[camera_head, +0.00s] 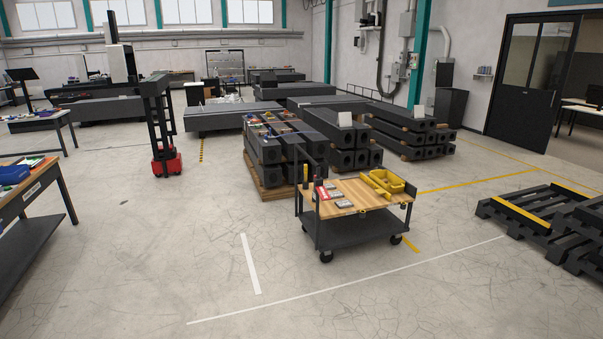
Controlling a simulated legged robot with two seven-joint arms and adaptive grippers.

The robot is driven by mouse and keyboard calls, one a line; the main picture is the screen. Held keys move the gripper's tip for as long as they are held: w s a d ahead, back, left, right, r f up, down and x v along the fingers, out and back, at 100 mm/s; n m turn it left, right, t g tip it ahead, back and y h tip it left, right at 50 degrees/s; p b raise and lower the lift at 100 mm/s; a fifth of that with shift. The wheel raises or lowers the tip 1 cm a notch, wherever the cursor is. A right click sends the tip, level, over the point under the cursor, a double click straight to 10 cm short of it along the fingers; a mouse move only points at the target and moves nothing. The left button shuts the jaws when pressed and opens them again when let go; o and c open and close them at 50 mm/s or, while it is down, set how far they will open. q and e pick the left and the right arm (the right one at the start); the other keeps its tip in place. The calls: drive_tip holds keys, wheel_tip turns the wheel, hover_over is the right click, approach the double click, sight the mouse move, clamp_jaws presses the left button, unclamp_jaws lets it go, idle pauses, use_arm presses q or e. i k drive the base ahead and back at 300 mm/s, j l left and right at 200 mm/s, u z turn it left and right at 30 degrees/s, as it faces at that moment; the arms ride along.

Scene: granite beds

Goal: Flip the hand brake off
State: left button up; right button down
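A dark cart with a wooden top (375,202) and a lower shelf (350,231) stands on casters in the middle of the floor, some way ahead of me. An upright dark handle frame is at its left end. A small red and white item (322,191) shows near that end; it is too small to tell what it is. I cannot make out a hand brake for certain, nor its position. Neither of my grippers is in view.
A yellow bin (382,183) sits on the cart top. Stacked granite beds (268,176) stand behind it. A red and black lift truck (166,162) is left of them. Black pallets (540,212) lie right, a workbench (35,183) left. The floor before the cart is clear.

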sight(322, 192)
drive_tip(key=i, duration=2.7)
drive_tip(key=i+j+z, duration=0.1)
drive_tip(key=i, duration=1.2)
